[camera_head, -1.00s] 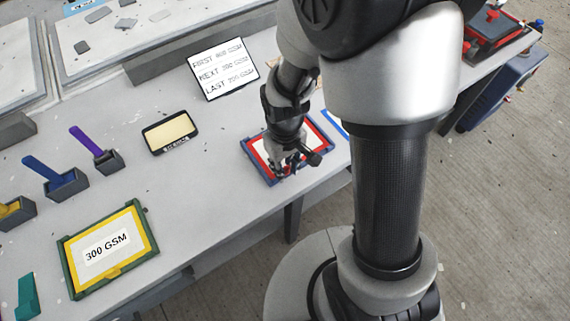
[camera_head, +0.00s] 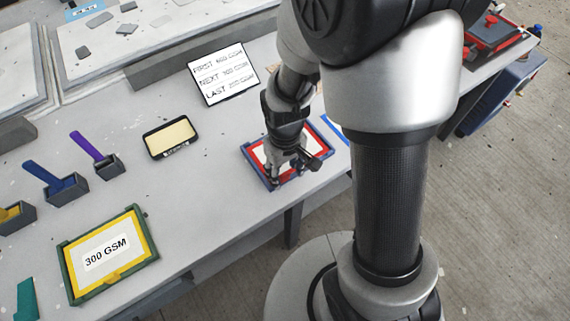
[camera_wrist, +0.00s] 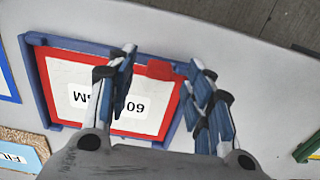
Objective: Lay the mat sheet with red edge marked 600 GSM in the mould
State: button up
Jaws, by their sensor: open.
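The red-edged mat sheet (camera_head: 316,143) lies in a blue tray (camera_head: 258,172) on the bench. The wrist view shows the white sheet (camera_wrist: 70,72) with its red border, a red tab (camera_wrist: 160,70) at one edge, and an upside-down label partly hidden by a finger. My gripper (camera_wrist: 162,88) is open above the sheet, its fingers on either side of the tab; contact cannot be told. In the head view my gripper (camera_head: 287,172) covers part of the sheet. A small black-rimmed tray (camera_head: 171,138) with a cream inside stands to the left; which thing is the mould is unclear.
A yellow-edged 300 GSM sheet (camera_head: 108,253) lies in a green tray at the front left. A written card (camera_head: 222,73) stands behind. Small boxes with blue (camera_head: 42,172) and purple (camera_head: 86,146) handles stand left. The bench between the trays is clear.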

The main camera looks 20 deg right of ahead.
notch_tip(320, 180, up, 12)
dwell(0.4)
jog(key=shift+f, duration=0.1)
jog(key=s+d+r+m+t, duration=0.3)
jog(key=s+r+t, duration=0.1)
jog(key=s+r, duration=0.8)
jog(key=shift+d+m+t, duration=0.2)
jog(key=shift+m+t, duration=0.1)
jog(key=shift+s, duration=0.1)
jog(key=shift+c, duration=0.5)
dwell(0.5)
